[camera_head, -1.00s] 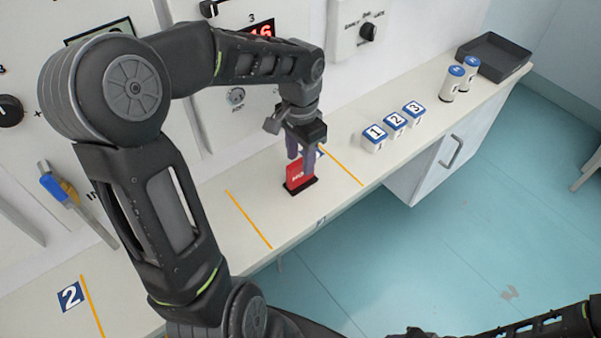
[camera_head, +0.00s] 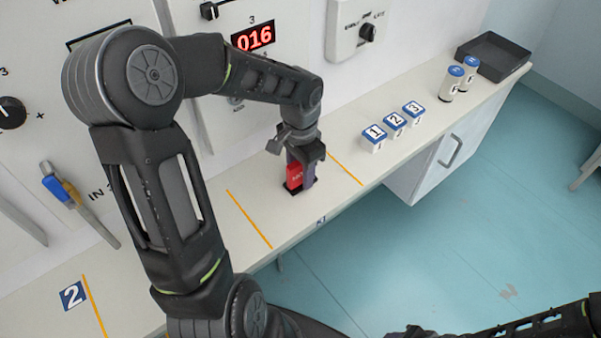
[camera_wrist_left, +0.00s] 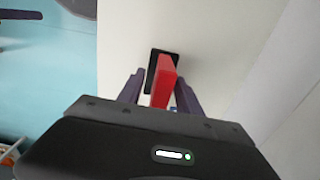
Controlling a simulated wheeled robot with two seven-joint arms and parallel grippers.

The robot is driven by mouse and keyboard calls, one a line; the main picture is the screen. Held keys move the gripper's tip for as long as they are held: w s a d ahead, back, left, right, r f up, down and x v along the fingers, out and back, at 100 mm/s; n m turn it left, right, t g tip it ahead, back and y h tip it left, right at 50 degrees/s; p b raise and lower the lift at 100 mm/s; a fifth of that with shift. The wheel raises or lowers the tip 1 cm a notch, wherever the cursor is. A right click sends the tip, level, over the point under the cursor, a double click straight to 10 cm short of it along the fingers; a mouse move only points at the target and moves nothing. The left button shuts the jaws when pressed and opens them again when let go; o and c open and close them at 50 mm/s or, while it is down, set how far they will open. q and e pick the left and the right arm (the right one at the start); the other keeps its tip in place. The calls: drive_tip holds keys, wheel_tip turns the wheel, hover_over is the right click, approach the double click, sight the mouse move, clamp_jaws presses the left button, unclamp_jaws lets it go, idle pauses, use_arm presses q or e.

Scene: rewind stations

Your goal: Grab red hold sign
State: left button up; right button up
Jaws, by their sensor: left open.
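The red hold sign (camera_head: 294,176) stands upright on its black base on the counter, between two orange lines. It also shows in the left wrist view (camera_wrist_left: 163,80), with its black base (camera_wrist_left: 154,62) behind it. My left gripper (camera_head: 303,178) is lowered over the sign from above. In the left wrist view its purple fingers (camera_wrist_left: 158,92) are apart, one on each side of the sign, with small gaps visible. The fingers hide part of the sign in the head view. A dark arm part of mine shows at the bottom right of the head view, but no right gripper is seen.
Blocks numbered 1, 2 and 3 (camera_head: 394,124) stand to the right on the counter (camera_head: 340,140). Beyond them are two blue-topped cylinders (camera_head: 458,78) and a dark tray (camera_head: 493,55). A panel with a red display (camera_head: 253,37) rises behind. The counter's front edge is close.

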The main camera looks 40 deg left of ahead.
use_arm(q)
drive_tip(key=shift+c, duration=0.3)
clamp_jaws()
drive_tip(key=shift+r, duration=0.1)
idle(0.4)
wheel_tip(320, 180, up, 10)
drive_tip(key=shift+f, duration=0.1)
idle(0.3)
idle(0.5)
